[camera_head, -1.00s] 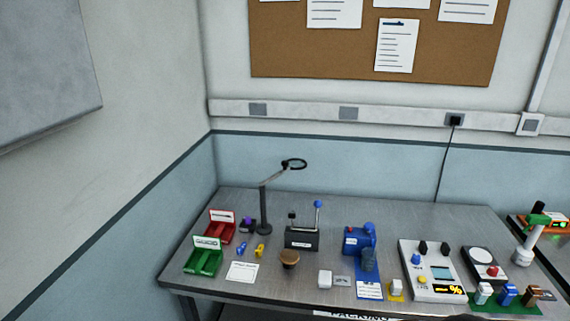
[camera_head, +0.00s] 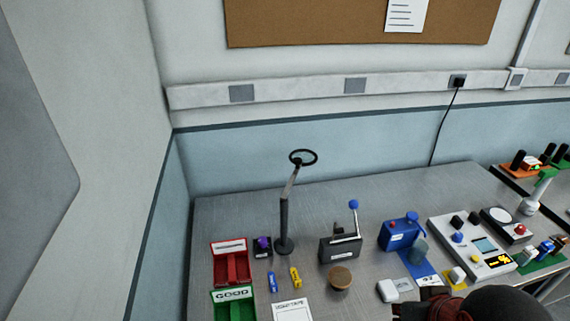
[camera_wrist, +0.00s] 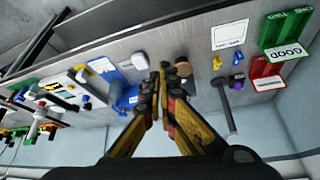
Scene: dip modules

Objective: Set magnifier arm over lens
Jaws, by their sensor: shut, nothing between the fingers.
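The magnifier stands on the table as a dark post (camera_head: 284,222) on a round base. A thin arm (camera_head: 291,182) slants up and right from the post top to a black ring (camera_head: 303,150). The post also shows in the wrist view (camera_wrist: 226,108). A small purple piece in a dark holder (camera_head: 262,246) sits just left of the post; I cannot tell whether it is the lens. My gripper (camera_wrist: 163,76) is shut and empty in the wrist view, apart from the magnifier.
A red bin (camera_head: 232,266) and green bin (camera_head: 234,303) stand at left. Blue (camera_head: 272,282) and yellow (camera_head: 295,277) pieces lie beside them. A lever box (camera_head: 341,247), brown round knob (camera_head: 340,278) and blue device (camera_head: 400,233) stand right of the magnifier. Table behind it is clear.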

